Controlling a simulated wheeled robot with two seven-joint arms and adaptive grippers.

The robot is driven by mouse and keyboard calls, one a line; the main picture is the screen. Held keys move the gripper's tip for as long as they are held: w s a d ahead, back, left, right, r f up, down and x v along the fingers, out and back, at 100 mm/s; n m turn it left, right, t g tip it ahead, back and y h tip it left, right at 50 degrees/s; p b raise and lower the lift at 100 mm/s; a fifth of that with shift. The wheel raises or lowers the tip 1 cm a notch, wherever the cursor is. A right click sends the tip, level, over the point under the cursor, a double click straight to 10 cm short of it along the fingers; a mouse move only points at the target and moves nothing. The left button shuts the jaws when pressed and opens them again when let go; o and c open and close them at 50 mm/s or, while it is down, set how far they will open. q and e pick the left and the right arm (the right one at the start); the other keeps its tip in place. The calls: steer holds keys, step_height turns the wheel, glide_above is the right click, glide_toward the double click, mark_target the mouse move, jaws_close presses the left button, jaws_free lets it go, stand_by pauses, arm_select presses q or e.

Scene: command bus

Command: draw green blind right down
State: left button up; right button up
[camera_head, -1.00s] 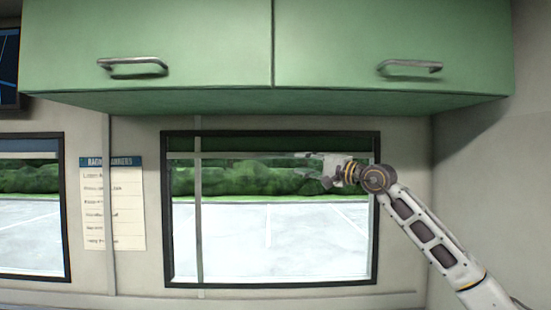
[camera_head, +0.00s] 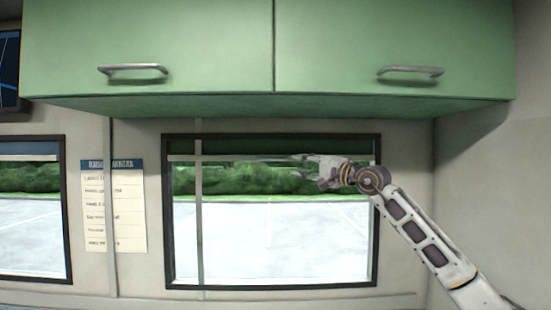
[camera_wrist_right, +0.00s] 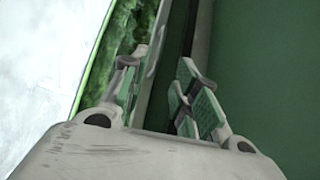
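The green blind (camera_head: 240,146) is a short dark green strip at the top of the middle window, with a pale bar (camera_head: 235,158) along its lower edge. Most of the window below it is uncovered. My right gripper (camera_head: 308,170) is at the bar's right part, fingers pointing left and apart. In the right wrist view, the gripper (camera_wrist_right: 165,78) has its two fingers spread, with a pale strip and a dark gap between them. Contact with the bar cannot be told. My left gripper is not in view.
A green overhead cabinet (camera_head: 150,50) with two handles hangs above the window. A printed sheet (camera_head: 115,205) is on the wall to the left, beside another window (camera_head: 30,225). A vertical grey post (camera_head: 199,225) crosses the window's left part.

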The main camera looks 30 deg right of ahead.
mark_target(274, 158)
steer(key=shift+p+x, duration=2.85)
steer(key=shift+x, duration=2.35)
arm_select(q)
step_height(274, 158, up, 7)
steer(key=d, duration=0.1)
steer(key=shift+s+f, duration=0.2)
arm_select(e)
steer(key=shift+w+a+r, duration=0.15)
steer(key=shift+w+a, duration=0.05)
steer(key=shift+w, duration=0.5)
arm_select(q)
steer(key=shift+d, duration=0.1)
arm_select(e)
jaws_close()
